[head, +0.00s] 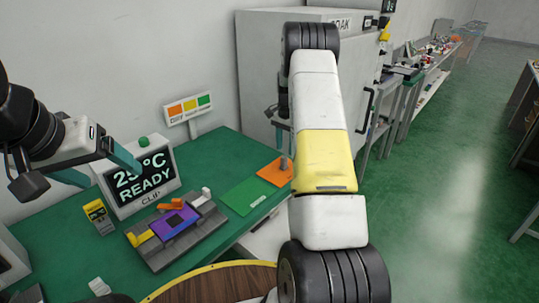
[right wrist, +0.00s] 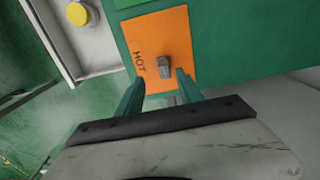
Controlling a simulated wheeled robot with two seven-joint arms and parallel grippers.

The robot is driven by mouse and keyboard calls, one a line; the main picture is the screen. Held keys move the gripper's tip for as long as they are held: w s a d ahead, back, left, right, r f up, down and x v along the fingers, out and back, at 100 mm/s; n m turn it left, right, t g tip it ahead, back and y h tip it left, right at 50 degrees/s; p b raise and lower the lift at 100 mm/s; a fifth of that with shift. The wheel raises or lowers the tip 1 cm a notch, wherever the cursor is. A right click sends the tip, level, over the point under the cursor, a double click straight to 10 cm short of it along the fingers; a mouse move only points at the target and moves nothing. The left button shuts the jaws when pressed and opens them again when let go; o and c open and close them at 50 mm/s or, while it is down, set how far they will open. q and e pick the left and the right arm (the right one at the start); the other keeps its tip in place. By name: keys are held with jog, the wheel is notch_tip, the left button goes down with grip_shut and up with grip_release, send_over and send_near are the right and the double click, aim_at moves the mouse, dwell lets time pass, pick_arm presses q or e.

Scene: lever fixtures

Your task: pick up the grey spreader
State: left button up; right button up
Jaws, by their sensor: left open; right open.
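A small grey block, which I take to be the grey spreader (right wrist: 164,67), stands on the orange pad (right wrist: 148,35) marked HOT. The spreader also shows in the head view (head: 285,163), beside my right arm. My right gripper (right wrist: 160,83) is open, its two teal fingers pointing toward the pad with the spreader between and just beyond their tips. I cannot tell the remaining gap in height. In the head view my right arm hides its own gripper. My left gripper (head: 97,168) is open and empty, in front of the display at the left.
A grey fixture (head: 185,240) with a purple plate (head: 174,222), an orange lever and a yellow lever lies on the green table. A green pad (head: 248,196) lies between it and the orange pad. A display (head: 140,183) reading 25 °C READY and a yellow meter (head: 98,216) stand behind.

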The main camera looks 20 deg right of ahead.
aim_at(284, 156)
jog(key=f, duration=0.5)
jog(key=w+f, duration=0.1)
jog(key=f, duration=0.1)
jog(key=shift+f, duration=0.2)
grip_shut()
